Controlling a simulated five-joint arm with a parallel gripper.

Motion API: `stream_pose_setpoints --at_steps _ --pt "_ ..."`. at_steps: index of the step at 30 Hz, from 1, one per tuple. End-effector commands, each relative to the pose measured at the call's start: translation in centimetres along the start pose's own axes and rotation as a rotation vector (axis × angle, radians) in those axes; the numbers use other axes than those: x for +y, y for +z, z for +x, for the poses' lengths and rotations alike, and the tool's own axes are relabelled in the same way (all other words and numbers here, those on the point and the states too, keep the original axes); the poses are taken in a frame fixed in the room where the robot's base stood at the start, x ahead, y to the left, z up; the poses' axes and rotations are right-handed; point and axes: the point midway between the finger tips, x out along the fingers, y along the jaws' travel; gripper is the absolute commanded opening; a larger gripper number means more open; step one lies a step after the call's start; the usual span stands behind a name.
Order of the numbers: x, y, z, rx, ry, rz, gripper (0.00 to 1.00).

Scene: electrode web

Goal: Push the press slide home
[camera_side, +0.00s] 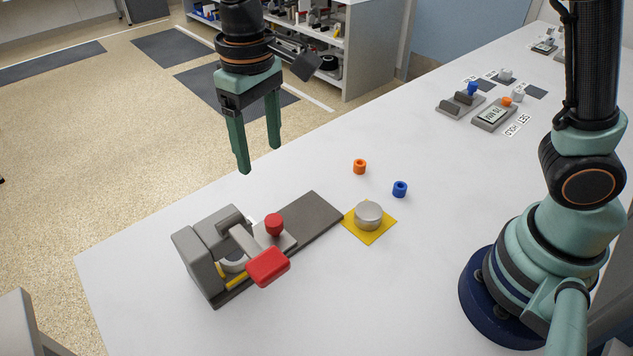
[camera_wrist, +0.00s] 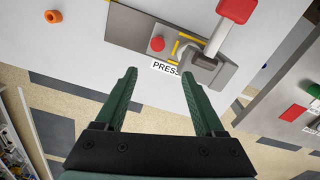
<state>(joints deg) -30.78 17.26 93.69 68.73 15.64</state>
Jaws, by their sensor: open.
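The press (camera_side: 203,248) is a grey machine on a dark base plate near the table's front left edge. Its slide (camera_side: 283,238) is a light grey block with a red knob (camera_side: 274,224), sitting on the plate close to the press body. A lever with a red handle (camera_side: 268,266) reaches out from the press. In the wrist view the red knob (camera_wrist: 157,44) lies beyond my fingertips, with the red handle (camera_wrist: 237,10) at upper right. My gripper (camera_side: 259,160) is open and empty, pointing down, well above the table and apart from the press.
A silver disc (camera_side: 368,214) sits on a yellow square (camera_side: 381,230) right of the plate. An orange ring (camera_side: 360,167) and a blue ring (camera_side: 399,189) lie nearby. Small devices (camera_side: 493,115) stand farther back. The table between is clear.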

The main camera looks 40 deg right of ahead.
Motion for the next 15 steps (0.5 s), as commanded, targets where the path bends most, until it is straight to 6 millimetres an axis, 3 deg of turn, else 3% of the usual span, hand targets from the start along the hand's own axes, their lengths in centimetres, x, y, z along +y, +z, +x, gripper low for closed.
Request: stream_pose_setpoints --at_steps 15 --pt "0.0 0.0 -4.2 0.001 0.0 0.0 0.71"
